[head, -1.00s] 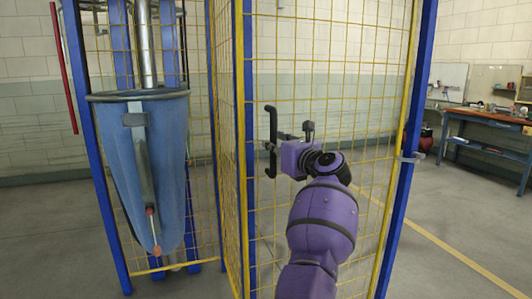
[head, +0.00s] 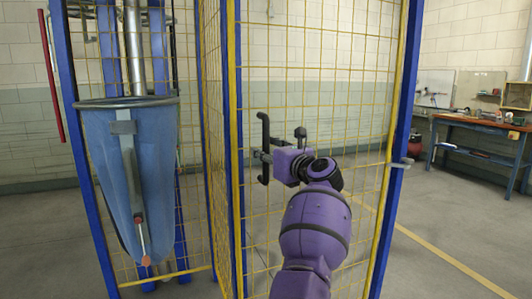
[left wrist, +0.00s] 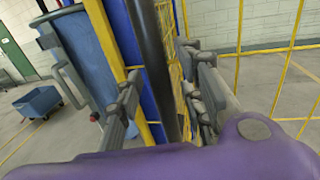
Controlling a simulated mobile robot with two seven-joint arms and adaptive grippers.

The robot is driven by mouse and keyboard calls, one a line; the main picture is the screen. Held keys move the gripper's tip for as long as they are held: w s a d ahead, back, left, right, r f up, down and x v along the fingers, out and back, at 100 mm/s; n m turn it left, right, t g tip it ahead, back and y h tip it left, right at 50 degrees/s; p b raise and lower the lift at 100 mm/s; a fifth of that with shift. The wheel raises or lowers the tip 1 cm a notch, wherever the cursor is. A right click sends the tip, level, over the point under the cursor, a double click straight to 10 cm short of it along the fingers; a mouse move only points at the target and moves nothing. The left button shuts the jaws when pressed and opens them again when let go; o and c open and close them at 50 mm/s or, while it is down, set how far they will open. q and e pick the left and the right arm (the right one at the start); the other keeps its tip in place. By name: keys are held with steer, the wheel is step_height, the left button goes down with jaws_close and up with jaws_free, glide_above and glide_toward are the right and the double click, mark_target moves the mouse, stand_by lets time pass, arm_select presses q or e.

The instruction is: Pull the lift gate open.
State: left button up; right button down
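The lift gate is a yellow mesh panel (head: 330,100) with a blue frame, standing upright in the head view. A dark vertical bar handle (head: 264,133) is on its left side. My left gripper (head: 264,158) is at this handle, its purple body to the right of it. In the left wrist view the dark bar (left wrist: 152,50) runs between the two spread fingers (left wrist: 162,95). A gap shows between the bar and the fingers, so the gripper looks open around it. My right gripper is in neither view.
A blue sling bag (head: 102,165) hangs inside the cage on the left. A workbench (head: 475,125) stands at the far right. Floor to the right of the gate is clear. A blue cart (left wrist: 38,101) shows in the left wrist view.

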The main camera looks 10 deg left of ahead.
arm_select(q)
steer(key=v, duration=1.2)
